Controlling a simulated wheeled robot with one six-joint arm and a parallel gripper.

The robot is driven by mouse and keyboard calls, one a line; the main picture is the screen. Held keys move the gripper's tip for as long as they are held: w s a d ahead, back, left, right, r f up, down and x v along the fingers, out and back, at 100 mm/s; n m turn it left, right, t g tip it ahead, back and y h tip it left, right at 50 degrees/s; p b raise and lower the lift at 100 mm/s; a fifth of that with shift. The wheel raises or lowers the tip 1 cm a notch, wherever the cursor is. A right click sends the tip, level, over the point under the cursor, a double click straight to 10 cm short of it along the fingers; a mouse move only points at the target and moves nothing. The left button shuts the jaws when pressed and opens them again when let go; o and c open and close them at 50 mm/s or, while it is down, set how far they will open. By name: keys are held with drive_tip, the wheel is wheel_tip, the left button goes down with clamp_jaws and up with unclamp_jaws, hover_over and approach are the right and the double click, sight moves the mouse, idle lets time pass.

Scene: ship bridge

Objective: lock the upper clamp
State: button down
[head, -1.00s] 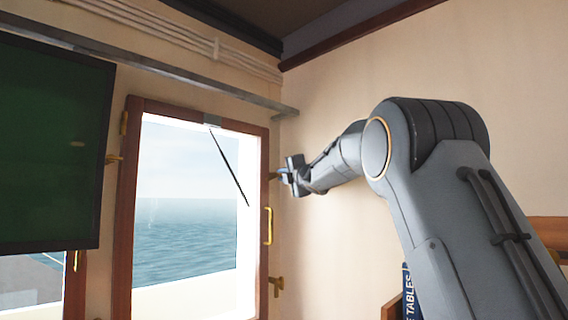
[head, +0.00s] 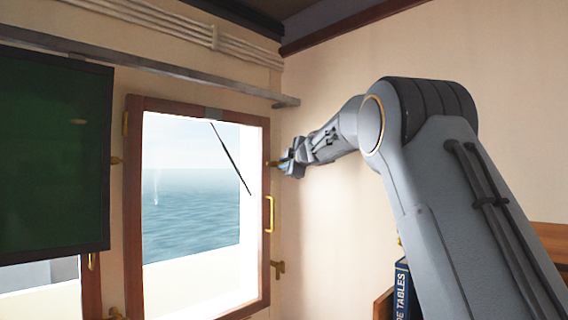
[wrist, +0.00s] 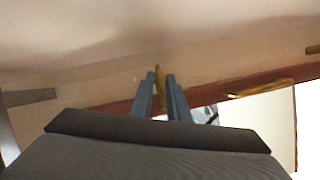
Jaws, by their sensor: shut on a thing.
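The upper clamp (head: 272,163) is a small brass lever at the right side of the window's wooden frame. In the wrist view the brass lever (wrist: 160,88) stands between the two grey fingers, lying roughly along them. My gripper (head: 284,165) is shut on it; the fingers also show in the wrist view (wrist: 160,80). Part of the clamp is hidden by the fingers in the head view, so its exact angle against the frame is hard to tell. The window (head: 262,235) looks closed or nearly so.
A brass handle (head: 271,213) and a lower brass clamp (head: 278,268) sit below on the same side. A metal rail (head: 285,103) runs above the window. A dark green screen (head: 55,160) hangs at left. Blue books (head: 402,290) stand at lower right.

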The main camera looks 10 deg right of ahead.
drive_tip(key=c, duration=2.5)
unclamp_jaws()
drive_tip(key=shift+d+r+m+g+y, duration=0.2)
drive_tip(key=shift+m+g, duration=0.25)
drive_tip(key=shift+m, duration=0.55)
drive_tip(key=shift+a+r+m+g+y, duration=0.1)
drive_tip(key=shift+m+g+y, duration=0.3)
drive_tip(key=shift+m, duration=0.6)
drive_tip(key=shift+o, duration=0.2)
drive_tip(key=o, duration=0.7)
drive_tip(key=shift+d, duration=0.1)
drive_tip(key=o, duration=0.3)
drive_tip(key=shift+w+d+f, duration=0.1)
drive_tip(key=shift+w+d, duration=0.05)
drive_tip(key=shift+a+b+v, duration=0.2)
drive_tip(key=shift+b+v, duration=1.3)
drive_tip(key=shift+v, duration=2.45)
